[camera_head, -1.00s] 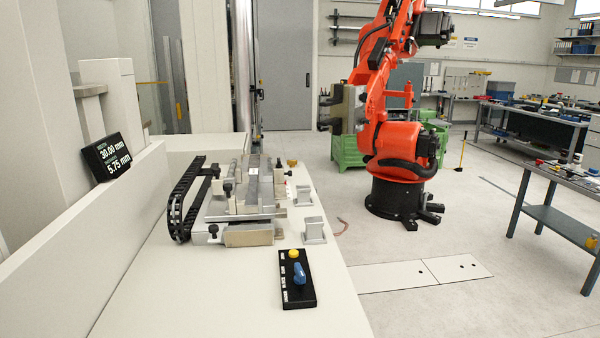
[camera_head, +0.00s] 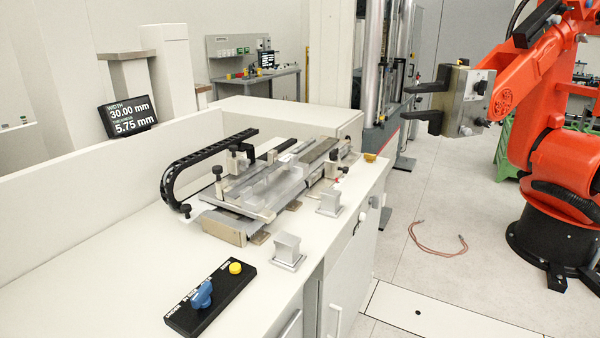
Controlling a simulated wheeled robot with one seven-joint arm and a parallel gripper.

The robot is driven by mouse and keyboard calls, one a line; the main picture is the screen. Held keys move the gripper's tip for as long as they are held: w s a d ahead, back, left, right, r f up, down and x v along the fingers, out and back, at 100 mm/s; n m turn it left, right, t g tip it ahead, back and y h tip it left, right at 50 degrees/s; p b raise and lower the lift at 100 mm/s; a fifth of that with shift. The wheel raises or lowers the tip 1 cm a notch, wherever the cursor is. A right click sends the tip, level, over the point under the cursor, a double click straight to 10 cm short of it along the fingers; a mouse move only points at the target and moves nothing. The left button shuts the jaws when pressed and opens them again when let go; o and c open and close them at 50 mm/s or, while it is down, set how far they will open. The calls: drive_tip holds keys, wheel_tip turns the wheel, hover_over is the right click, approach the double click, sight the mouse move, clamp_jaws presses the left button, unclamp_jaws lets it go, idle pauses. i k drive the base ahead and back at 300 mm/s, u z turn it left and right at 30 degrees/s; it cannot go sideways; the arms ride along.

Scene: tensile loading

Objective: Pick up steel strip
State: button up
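A measuring fixture (camera_head: 222,226) with black clamp knobs lies on the white bench in the middle of the head view. Long grey metal pieces lie lengthwise on it. One pale grey bar (camera_head: 262,173) may be the steel strip, with a small white patch near its far part. A darker flat piece (camera_head: 321,150) lies beside it on the right. I cannot tell for sure which piece is the strip. My own gripper is not in view.
A black control panel (camera_head: 210,298) with blue and yellow knobs and a small metal block (camera_head: 287,250) stand on the bench (camera_head: 110,250). A black cable chain (camera_head: 180,170) arches left of the fixture. A readout (camera_head: 128,117) stands behind. An orange industrial arm (camera_head: 545,100) stands right, beyond open floor.

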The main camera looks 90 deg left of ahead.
sight(234, 193)
drive_tip(key=u, duration=1.85)
drive_tip(key=i, duration=2.05)
drive_tip(key=u, duration=2.25)
